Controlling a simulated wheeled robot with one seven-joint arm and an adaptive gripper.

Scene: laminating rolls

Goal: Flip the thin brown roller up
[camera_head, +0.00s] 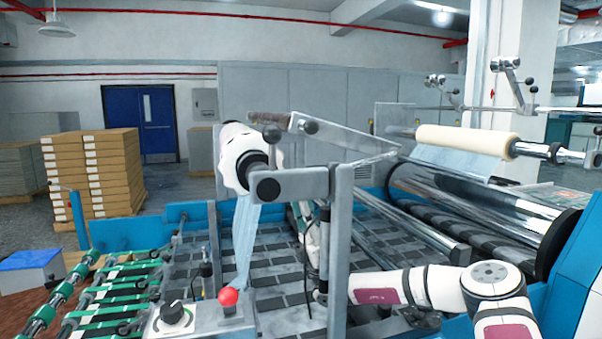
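The thin brown roller (267,118) shows in the head view as a short dark-brown length near the middle top, above and behind the white film roll (236,151). Its right end meets a grey bar (345,137) with black knobs close by. My arm (375,288) comes from the bottom right, runs left behind a grey upright post, then bends upward among the machine parts below the film roll. The post and the grey bracket (300,184) cover the end of the arm. I cannot make out my gripper or its fingers.
A cream roll (467,139) and a large chrome cylinder (470,200) sit at right. A red button (228,297) and black dial (172,312) are in front. Blue film (245,235) hangs from the white roll. Stacked boxes (95,170) stand far left.

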